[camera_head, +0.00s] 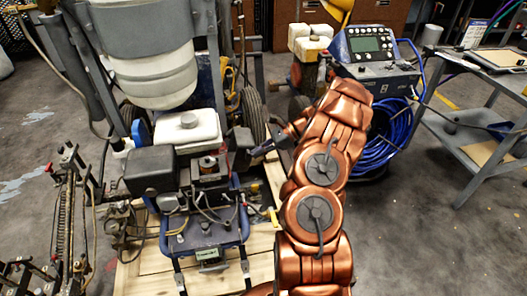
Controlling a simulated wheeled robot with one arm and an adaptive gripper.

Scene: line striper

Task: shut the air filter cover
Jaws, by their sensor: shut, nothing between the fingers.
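The line striper's engine (208,172) stands left of centre, below a white fuel tank (187,128). A small dark part (240,139) sits at the engine's right side and looks like the air filter cover; whether it is open or shut is too small to tell. My copper arm reaches up from the bottom and bends left. My gripper (258,151) is small and dark, shut and empty, at the right edge of that part. Whether it touches the part cannot be told. A larger black box (150,169) is on the engine's left side.
A large white hopper (152,70) in a grey frame rises behind the engine. Wheels and a wooden pallet (140,278) are around the machine. A blue control unit (375,65) with coiled blue hose stands at right, beside a grey cart (480,130). Floor at lower right is clear.

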